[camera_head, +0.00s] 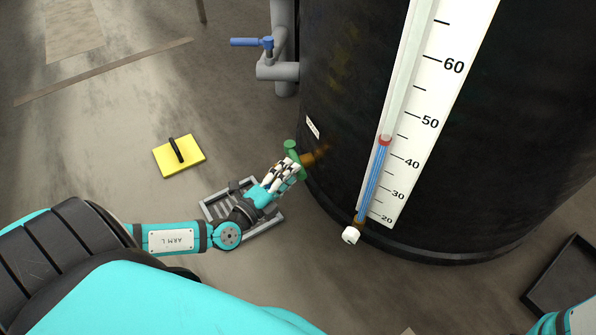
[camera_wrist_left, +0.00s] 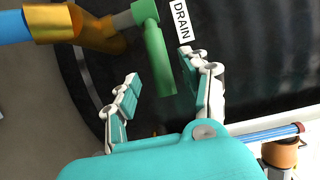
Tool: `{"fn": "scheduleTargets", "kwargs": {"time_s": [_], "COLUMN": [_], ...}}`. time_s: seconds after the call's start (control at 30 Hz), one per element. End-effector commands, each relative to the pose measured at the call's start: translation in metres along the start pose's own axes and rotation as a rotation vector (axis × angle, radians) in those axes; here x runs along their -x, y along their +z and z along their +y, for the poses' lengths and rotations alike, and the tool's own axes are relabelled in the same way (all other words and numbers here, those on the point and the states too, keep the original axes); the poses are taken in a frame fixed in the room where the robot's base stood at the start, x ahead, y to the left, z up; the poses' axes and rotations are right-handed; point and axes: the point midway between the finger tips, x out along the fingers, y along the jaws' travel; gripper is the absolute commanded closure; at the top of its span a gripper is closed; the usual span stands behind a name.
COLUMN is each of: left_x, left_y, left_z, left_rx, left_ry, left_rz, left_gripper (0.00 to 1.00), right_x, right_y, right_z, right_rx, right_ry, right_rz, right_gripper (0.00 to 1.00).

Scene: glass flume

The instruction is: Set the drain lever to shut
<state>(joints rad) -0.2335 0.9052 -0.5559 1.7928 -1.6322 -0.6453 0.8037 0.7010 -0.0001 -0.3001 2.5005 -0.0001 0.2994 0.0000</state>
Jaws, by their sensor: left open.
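The green drain lever (camera_head: 290,147) is on a brass fitting (camera_head: 318,155) low on the side of the dark tank (camera_head: 345,110). In the left wrist view the lever (camera_wrist_left: 155,55) hangs from a green hub, beside a white label (camera_wrist_left: 181,20) reading DRAIN. My left gripper (camera_head: 288,170) is at the lever. In the left wrist view its open fingers (camera_wrist_left: 159,70) stand on either side of the lever's free end, with gaps visible on both sides. The fingers hide part of the lever in the head view. My right gripper is out of view.
A gauge (camera_head: 384,142) with a blue column and red marker runs up the tank, with a white knob (camera_head: 350,235) below. A grey metal grate (camera_head: 213,209) lies under my left forearm. A yellow plate with a black handle (camera_head: 190,160) is on the floor. A blue-handled valve (camera_head: 250,42) is behind.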

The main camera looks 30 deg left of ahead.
Motion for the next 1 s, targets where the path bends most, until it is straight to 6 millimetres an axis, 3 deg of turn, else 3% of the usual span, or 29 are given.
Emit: {"fn": "scheduleTargets", "kwargs": {"time_s": [0.1, 0.23, 0.63, 1.0], "left_x": [-0.021, -0.034, -0.04, -0.039], "left_y": [0.0, 0.0, 0.0, 0.0], "left_z": [0.001, 0.0, -0.001, 0.0], "left_rx": [0.001, 0.001, 0.002, 0.001], "left_ry": [-0.004, -0.002, 0.0, 0.001], "left_rz": [0.0, 0.0, 0.001, 0.001], "left_gripper": [0.53, 0.53, 0.55, 1.0], "right_x": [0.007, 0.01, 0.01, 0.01], "right_y": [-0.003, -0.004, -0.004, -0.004], "right_z": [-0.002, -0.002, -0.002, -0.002], "right_rx": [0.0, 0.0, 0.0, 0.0], "right_ry": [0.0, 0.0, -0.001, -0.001], "right_rz": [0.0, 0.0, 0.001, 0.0], "right_gripper": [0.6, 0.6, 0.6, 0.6]}}
